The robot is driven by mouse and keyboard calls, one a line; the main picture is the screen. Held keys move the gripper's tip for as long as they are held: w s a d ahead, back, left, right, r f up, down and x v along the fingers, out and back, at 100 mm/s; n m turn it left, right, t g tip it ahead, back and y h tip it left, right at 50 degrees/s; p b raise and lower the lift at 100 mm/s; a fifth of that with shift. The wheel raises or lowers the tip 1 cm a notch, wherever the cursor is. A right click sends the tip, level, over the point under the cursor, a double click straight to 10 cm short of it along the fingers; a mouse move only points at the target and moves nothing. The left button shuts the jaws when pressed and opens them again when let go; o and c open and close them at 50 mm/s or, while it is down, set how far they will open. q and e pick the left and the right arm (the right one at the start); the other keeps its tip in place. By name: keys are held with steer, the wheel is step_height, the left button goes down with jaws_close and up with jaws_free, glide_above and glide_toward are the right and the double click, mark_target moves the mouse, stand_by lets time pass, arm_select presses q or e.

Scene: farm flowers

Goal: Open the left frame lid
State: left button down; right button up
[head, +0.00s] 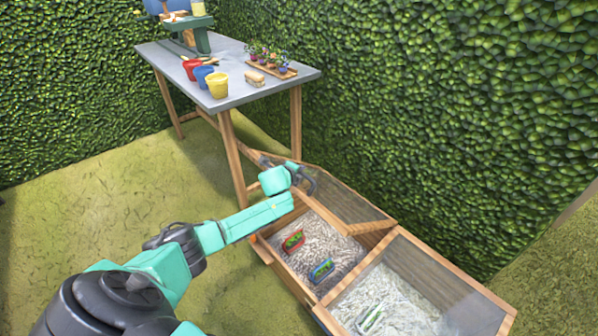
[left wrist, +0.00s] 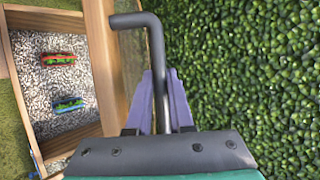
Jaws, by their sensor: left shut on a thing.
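The left frame lid (head: 345,203), a wooden-edged pane, stands raised at the hedge side of the left cold frame (head: 318,240), whose gravel bed is uncovered. My left gripper (head: 306,182) is at the lid's far-left part. In the left wrist view its pale purple fingers (left wrist: 160,100) are shut on the dark grey bent bar of the lid handle (left wrist: 154,48). The lid's wooden edge (left wrist: 104,60) shows beside it. The exact tilt of the lid is hard to tell. My right gripper is not in view.
A red-edged plant pack (head: 293,241) and a blue one (head: 322,270) lie in the left frame. The right frame's lid (head: 405,290) lies closed. A table (head: 225,60) with pots stands behind my left arm. The hedge (head: 430,110) is close behind the lid.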

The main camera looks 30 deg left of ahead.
arm_select(q)
steer(key=c, duration=0.8)
jaws_free()
steer(key=shift+s+r, duration=0.1)
steer(key=shift+s, duration=0.15)
steer(key=p+v, duration=0.4)
steer(key=v, duration=1)
